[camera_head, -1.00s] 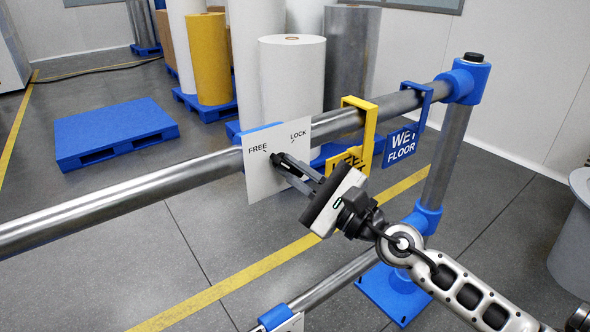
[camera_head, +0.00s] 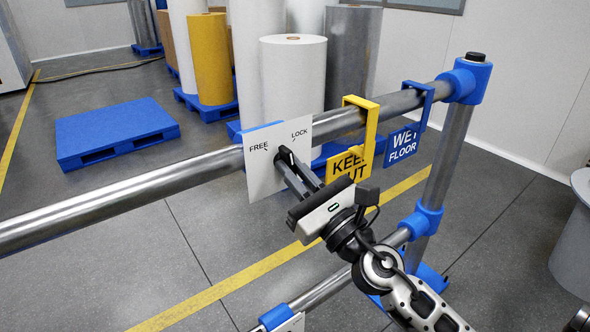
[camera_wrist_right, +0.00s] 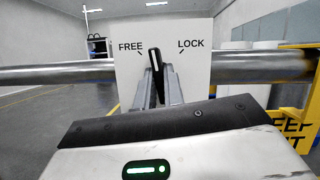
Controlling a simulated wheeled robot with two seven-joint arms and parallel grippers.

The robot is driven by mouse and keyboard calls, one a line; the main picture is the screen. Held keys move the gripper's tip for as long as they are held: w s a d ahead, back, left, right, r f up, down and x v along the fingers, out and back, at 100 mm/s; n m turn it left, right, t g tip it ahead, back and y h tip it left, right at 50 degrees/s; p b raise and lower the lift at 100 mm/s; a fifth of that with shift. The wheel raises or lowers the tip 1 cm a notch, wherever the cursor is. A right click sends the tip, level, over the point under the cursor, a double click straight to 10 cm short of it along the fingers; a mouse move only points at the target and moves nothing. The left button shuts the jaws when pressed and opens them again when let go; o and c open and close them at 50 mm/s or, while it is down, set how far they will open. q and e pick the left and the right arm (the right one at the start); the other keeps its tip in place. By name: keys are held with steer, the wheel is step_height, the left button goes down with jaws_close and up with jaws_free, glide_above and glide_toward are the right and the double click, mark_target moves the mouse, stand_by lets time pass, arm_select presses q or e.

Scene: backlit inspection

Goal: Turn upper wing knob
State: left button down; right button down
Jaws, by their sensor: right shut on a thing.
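A white panel (camera_head: 262,180) hangs on the upper rail, marked FREE on the left and LOCK on the right. It also fills the middle of the right wrist view (camera_wrist_right: 192,75). The black upper wing knob (camera_wrist_right: 155,62) stands nearly upright there, between the FREE and LOCK ticks. My right gripper (camera_head: 287,162) is shut on the knob; its fingers (camera_wrist_right: 158,85) hold both sides and hide the knob's lower part. In the head view the knob is mostly hidden by the fingers. My left gripper is not in view.
A metal rail (camera_head: 120,192) runs across on a post (camera_head: 448,150). A yellow KEEP OUT sign (camera_head: 350,172) and a blue WET FLOOR sign (camera_head: 402,143) hang right of the panel. Part of a lower panel (camera_head: 290,323) shows on the lower rail. Pallets and rolls stand behind.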

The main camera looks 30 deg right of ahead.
arm_select(q)
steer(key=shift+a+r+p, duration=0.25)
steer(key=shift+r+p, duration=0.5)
steer(key=shift+p, duration=0.85)
arm_select(e)
steer(key=shift+a+r+m+g+h, duration=0.15)
steer(key=shift+m+h, duration=1.1)
steer(key=shift+m, duration=1.3)
steer(key=shift+a+f+m+g+h, duration=0.15)
steer(key=shift+m+h, duration=1.15)
steer(key=shift+m, duration=1.3)
steer(key=shift+r+m+g+h, duration=0.2)
steer(key=shift+m+h, duration=1.05)
steer(key=shift+m, duration=1.3)
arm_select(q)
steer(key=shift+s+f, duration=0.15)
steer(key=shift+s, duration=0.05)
arm_select(e)
steer(key=shift+m, duration=0.3)
steer(key=c, duration=1.5)
jaws_free()
steer(key=shift+f, duration=0.1)
